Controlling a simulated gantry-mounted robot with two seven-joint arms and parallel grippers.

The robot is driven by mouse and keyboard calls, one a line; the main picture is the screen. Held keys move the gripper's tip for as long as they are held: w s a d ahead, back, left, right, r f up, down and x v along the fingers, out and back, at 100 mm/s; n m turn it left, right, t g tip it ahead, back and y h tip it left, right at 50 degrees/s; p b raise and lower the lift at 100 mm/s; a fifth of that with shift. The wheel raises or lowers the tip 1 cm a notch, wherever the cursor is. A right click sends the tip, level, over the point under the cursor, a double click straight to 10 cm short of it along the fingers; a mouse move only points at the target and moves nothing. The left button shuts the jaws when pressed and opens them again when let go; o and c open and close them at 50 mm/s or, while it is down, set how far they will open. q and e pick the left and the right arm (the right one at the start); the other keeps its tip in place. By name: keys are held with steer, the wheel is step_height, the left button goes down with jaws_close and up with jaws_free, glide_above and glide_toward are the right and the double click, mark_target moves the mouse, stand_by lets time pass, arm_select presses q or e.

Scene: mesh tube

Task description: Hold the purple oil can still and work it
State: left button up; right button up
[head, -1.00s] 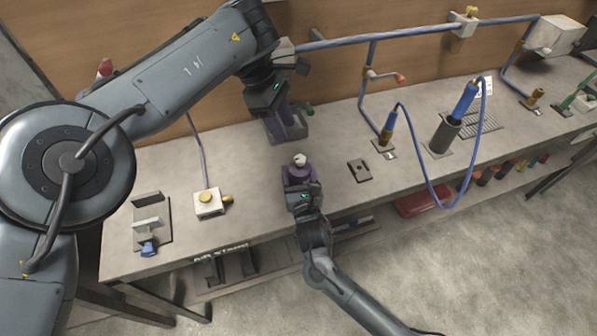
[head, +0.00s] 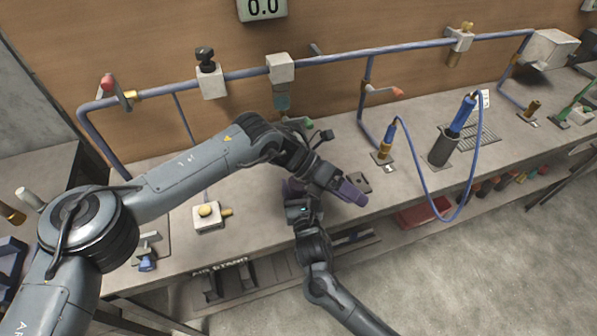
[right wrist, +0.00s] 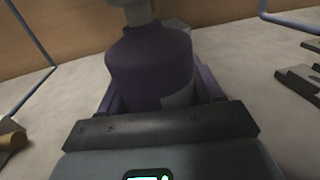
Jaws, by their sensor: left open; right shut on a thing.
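The purple oil can (right wrist: 150,62) stands upright in the right wrist view, with a pale neck on top that the frame cuts off. My right gripper (right wrist: 160,100) is shut on it, its purple fingers on either side of the body. In the head view, my left arm passes in front and hides most or all of the can. My left gripper (head: 351,193) is open, with purple fingers, and points to the right just beyond my right gripper. It appears empty. Whether it touches the can cannot be told.
A white block with a yellow knob (head: 207,215) sits to the left. A blue hose (head: 420,180) loops over the bench front at right. A blue pipe (head: 335,62) runs along the wooden back wall.

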arm_select(q)
steer(key=w+a+r+n+t+h, duration=0.45)
steer(key=r+n+t+h, duration=0.2)
steer(key=n, duration=1.15)
steer(key=s+a+f+n+t+y, duration=0.15)
steer(key=a+f+n+t, duration=0.25)
steer(key=a+n, duration=0.4)
steer(key=s+a+f+n+t+y, duration=0.15)
steer(key=a+f+n+t, duration=0.25)
steer(key=a+n, duration=0.45)
steer(key=x, duration=1.1)
steer(key=shift+d, duration=0.2)
steer(key=c, duration=0.9)
steer(key=shift+s+d+n+t, duration=0.1)
steer(key=shift+n+t, duration=0.15)
steer(key=shift+n, duration=0.1)
steer(key=shift+c, duration=0.4)
